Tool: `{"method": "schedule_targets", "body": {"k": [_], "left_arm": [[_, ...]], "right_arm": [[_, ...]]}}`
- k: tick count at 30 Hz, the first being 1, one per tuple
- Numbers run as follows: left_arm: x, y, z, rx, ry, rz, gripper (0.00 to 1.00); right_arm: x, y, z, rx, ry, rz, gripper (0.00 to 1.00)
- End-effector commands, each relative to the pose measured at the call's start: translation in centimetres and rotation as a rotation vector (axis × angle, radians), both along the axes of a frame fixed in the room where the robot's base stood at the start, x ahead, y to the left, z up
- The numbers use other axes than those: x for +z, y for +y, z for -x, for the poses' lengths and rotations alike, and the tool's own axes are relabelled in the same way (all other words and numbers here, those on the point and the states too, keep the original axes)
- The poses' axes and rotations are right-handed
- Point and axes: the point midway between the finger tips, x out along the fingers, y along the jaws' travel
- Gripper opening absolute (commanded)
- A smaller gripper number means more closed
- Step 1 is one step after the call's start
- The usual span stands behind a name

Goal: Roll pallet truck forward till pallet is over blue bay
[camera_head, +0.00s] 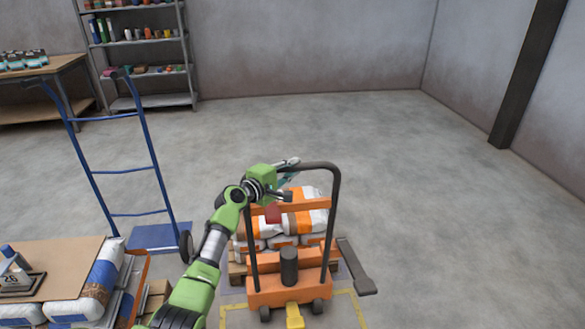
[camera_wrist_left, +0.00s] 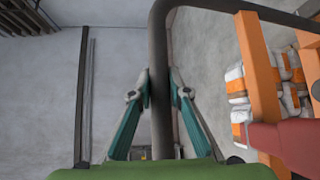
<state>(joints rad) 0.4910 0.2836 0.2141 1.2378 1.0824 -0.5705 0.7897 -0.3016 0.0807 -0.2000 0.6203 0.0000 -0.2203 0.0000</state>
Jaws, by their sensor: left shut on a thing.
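The orange pallet truck (camera_head: 290,287) stands at the lower middle of the head view, with a tall dark hoop handle (camera_head: 336,195). My left gripper (camera_head: 289,172) is shut on the top bar of this handle. In the left wrist view its teal fingers (camera_wrist_left: 158,95) lie on either side of the dark bar (camera_wrist_left: 161,60). Beyond the truck's frame is a wooden pallet (camera_head: 236,270) stacked with white and orange bags (camera_head: 310,220). A bluish floor patch (camera_head: 230,291) shows at the pallet's left; the truck and load hide its extent. My right gripper is not in view.
Yellow floor lines (camera_head: 361,309) lie around the truck's near end. Shelves (camera_head: 150,70) stand at the back left. The floor beyond the pallet is clear.

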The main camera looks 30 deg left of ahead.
Motion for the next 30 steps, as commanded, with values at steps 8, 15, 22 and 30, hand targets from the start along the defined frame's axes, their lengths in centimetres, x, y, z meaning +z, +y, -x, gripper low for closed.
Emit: {"method": "schedule_targets", "body": {"k": [8, 15, 22, 30], "left_arm": [[0.0, 0.0, 0.0, 0.0, 0.001, -0.001, 0.34], [0.0, 0.0, 0.0, 0.0, 0.001, 0.0, 0.34], [0.1, 0.3, 1.7, 0.0, 0.001, -0.002, 0.34], [0.8, 1.1, 6.7, 0.0, 0.002, -0.003, 0.34]], "right_arm": [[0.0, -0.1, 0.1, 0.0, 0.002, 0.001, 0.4], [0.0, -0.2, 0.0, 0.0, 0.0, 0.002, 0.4], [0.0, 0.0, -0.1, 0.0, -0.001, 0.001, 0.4], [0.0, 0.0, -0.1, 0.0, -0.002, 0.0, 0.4]]}}
